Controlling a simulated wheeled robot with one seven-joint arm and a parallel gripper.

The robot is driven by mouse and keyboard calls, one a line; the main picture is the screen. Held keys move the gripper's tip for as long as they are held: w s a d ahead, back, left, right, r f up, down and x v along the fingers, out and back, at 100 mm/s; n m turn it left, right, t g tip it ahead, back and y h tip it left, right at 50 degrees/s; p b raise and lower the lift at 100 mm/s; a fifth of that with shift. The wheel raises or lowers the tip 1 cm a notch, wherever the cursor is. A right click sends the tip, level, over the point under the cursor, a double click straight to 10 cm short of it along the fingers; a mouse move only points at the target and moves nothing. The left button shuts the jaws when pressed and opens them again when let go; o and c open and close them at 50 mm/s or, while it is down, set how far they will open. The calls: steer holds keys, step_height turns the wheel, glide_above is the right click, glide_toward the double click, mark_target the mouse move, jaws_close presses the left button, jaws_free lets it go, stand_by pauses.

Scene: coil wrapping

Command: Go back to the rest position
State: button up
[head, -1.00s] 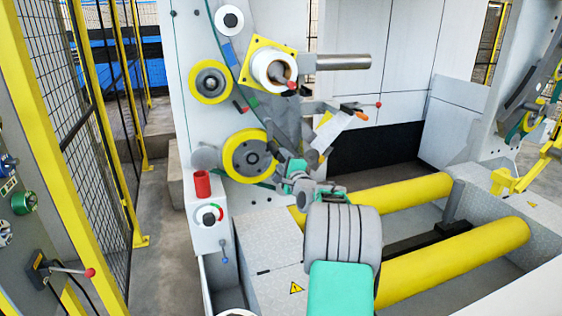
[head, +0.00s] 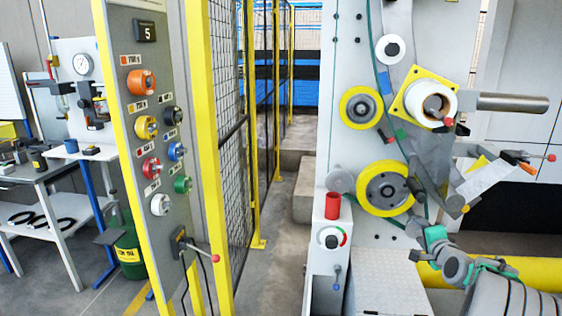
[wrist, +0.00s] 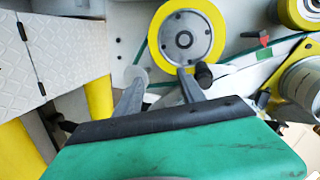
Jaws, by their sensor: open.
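My gripper (wrist: 160,92) is open and empty in the wrist view, its two grey fingers spread. It points towards the lower yellow-rimmed roller (wrist: 187,40), with a black knob (wrist: 204,75) near the right fingertip. In the head view my gripper (head: 418,226) is small, just below and right of that roller (head: 388,188). I cannot tell from these views whether the fingers touch anything. My arm reaches in from the bottom right of the head view.
A control panel (head: 150,110) with coloured knobs stands at left, beside a yellow-posted mesh fence (head: 228,100). A workbench (head: 40,180) and green drum (head: 128,250) stand farther left. A red cup (head: 332,206) sits on the machine's side box. Thick yellow rollers (head: 540,273) lie low at right.

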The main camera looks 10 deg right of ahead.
steer(key=s+a+f+n+g+y, duration=0.25)
steer(key=s+f+n+g, duration=0.35)
steer(key=f, duration=0.8)
steer(key=s+a+f+n+g+y, duration=0.1)
steer(key=s+a+f+g, duration=0.3)
steer(key=s, duration=0.5)
steer(key=s+a+f+n+g+y, duration=0.1)
steer(key=s+a+f+n+g, duration=0.15)
steer(key=s+a, duration=0.45)
steer(key=s+a+r+n+g+p, duration=0.2)
steer(key=s+a+r+n+p, duration=0.1)
steer(key=s+a+r, duration=0.65)
steer(key=w+a+r+n+t+p, duration=0.1)
steer(key=w+a+r+n, duration=0.1)
steer(key=a+r, duration=0.2)
steer(key=w+a+r+n+t+h, duration=0.1)
steer(key=w+a+r+n+t, duration=0.1)
steer(key=a+r, duration=0.3)
steer(key=a+n, duration=0.1)
steer(key=a, duration=0.3)
steer(key=shift+a+p, duration=0.35)
